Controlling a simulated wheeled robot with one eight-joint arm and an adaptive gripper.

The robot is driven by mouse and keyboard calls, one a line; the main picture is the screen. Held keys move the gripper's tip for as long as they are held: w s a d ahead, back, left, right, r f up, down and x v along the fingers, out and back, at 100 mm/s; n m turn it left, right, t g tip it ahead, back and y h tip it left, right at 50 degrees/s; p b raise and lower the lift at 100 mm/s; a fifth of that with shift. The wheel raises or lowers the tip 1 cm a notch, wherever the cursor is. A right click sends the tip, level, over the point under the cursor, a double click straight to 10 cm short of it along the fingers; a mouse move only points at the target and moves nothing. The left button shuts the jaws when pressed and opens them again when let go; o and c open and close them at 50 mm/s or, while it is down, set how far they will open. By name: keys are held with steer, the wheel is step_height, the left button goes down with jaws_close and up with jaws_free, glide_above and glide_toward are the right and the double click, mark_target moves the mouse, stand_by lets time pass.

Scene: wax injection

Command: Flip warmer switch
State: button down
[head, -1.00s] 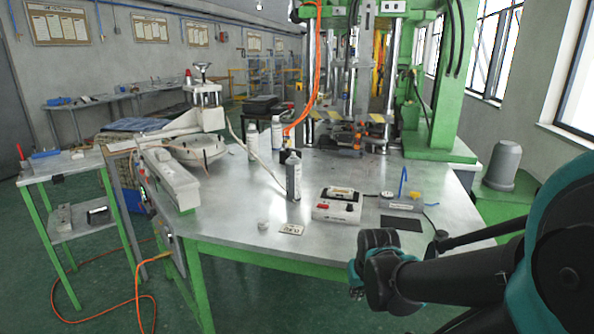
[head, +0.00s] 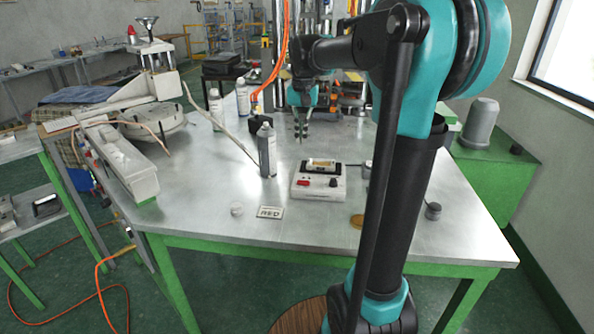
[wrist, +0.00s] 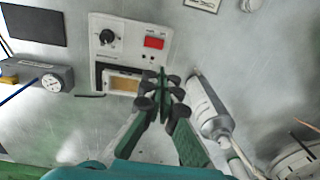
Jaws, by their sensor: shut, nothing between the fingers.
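The wax warmer (head: 319,190) is a small white box on the metal table, with a red switch (head: 303,183) at the front left and a black knob (head: 334,183) at the front right. In the wrist view the red switch (wrist: 154,43) and knob (wrist: 106,37) are both unobstructed, with the amber-filled tray (wrist: 122,82) below them in the picture. My gripper (head: 301,133) points down, shut and empty, above the table and beyond the warmer in the head view. Its fingertips (wrist: 163,80) overlap the tray's edge in the wrist view, apart from the switch.
A grey box with a dial (wrist: 45,80) stands on the warmer's other side. A small label card (head: 270,212) lies in front.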

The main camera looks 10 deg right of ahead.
mark_target(299, 181)
stand_by(0.3)
steer(key=f, duration=1.4)
steer(key=shift+a, duration=0.2)
steer(key=shift+w+a+f, duration=0.1)
steer(key=shift+a+f, duration=0.05)
steer(key=shift+f, duration=0.15)
steer(key=shift+s+d+r, duration=0.15)
steer(key=shift+d, duration=0.25)
steer(key=shift+s+d+r, duration=0.1)
steer(key=shift+d+r, duration=0.05)
steer(key=shift+d, duration=0.2)
steer(key=shift+r, duration=0.1)
